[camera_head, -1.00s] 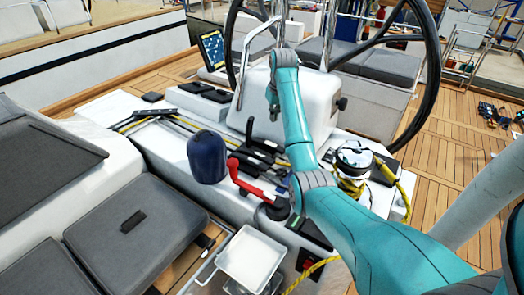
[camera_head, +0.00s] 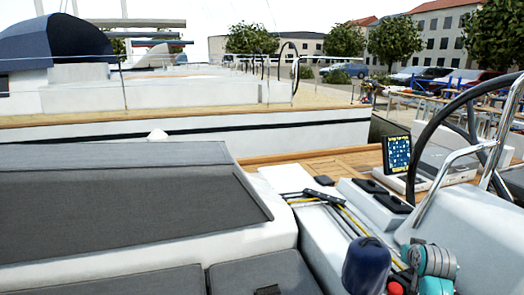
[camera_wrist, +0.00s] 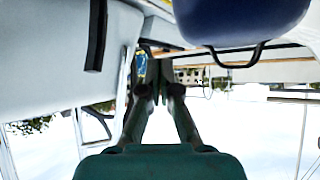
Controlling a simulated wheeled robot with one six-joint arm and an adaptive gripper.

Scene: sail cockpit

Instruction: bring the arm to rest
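In the head view my teal and grey arm shows only in part, at the bottom right, beside a dark blue rounded cover (camera_head: 367,265); my gripper is out of this frame. In the wrist view my gripper (camera_wrist: 160,62) points away from the camera. Its two dark fingers lean together and look shut, with nothing seen between them. A dark blue rounded thing with a black loop (camera_wrist: 240,22) hangs into the top of the wrist view, apart from the fingers. I cannot tell if it is the same cover.
The steering wheel (camera_head: 440,130) and a bent steel rail (camera_head: 455,165) stand at the right. A screen (camera_head: 397,155) sits by the console. Black and yellow ropes (camera_head: 335,205) lie on the white ledge.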

